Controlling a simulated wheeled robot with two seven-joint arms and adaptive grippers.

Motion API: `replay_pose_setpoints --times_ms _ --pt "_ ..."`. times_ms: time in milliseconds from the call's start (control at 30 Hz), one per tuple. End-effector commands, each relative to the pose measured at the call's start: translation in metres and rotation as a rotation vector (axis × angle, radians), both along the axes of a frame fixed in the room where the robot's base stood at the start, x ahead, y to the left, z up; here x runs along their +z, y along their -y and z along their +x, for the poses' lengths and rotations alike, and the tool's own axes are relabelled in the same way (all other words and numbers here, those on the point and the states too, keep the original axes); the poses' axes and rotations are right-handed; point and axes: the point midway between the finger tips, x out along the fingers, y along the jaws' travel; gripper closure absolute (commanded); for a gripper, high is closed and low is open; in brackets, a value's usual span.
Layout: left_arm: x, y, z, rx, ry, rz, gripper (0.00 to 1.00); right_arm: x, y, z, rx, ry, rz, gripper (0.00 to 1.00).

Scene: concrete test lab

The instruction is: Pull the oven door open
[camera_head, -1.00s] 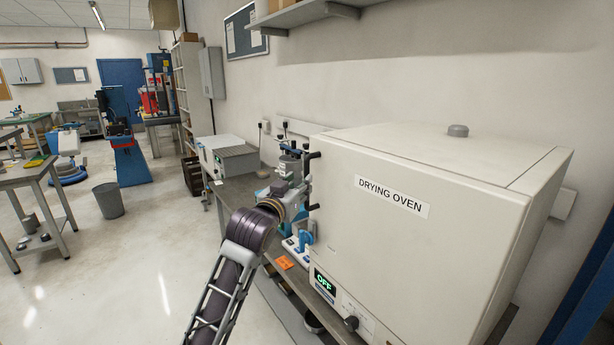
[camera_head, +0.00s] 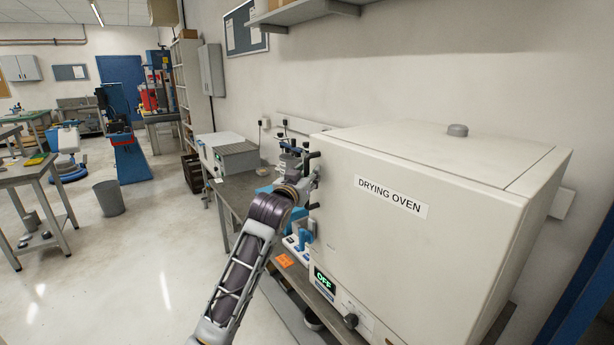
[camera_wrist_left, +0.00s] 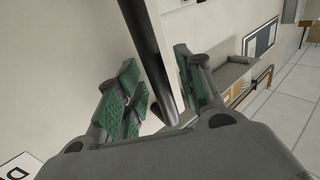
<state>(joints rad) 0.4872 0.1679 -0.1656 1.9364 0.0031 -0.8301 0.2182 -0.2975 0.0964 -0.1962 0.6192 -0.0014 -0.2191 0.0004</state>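The drying oven (camera_head: 420,255) is a large cream box on the bench, and its door looks shut. Its black handle (camera_head: 314,155) sits at the left edge of the front. My left gripper (camera_head: 309,178) is at that handle, mostly hidden by my wrist. In the left wrist view, the black handle bar (camera_wrist_left: 150,45) runs between the green-padded fingers of my left gripper (camera_wrist_left: 158,92). The fingers are apart, one on each side, with gaps visible; contact is not clear. My right gripper is not in view.
The bench (camera_head: 236,194) holds a grey instrument (camera_head: 232,158), blue equipment and an orange item (camera_head: 284,260) left of and below the handle. A shelf (camera_head: 310,14) hangs above on the wall.

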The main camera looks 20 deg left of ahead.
Motion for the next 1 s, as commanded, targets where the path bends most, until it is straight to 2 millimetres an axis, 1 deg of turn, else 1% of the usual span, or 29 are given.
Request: replay_pose_setpoints --times_ms 233,267,533,1000 --pt "-0.0001 0.0001 0.0002 0.0 0.0 0.0 0.63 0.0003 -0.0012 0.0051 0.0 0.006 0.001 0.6" --pt "-0.0001 0.0001 0.0002 0.0 0.0 0.0 0.65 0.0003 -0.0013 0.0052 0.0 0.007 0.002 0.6" --pt "-0.0001 0.0001 0.0001 0.0 0.0 0.0 1.0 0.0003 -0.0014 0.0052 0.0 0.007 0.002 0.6" --pt "-0.0001 0.0 -0.0014 0.005 0.0 -0.001 1.0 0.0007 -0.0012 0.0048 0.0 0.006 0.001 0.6"
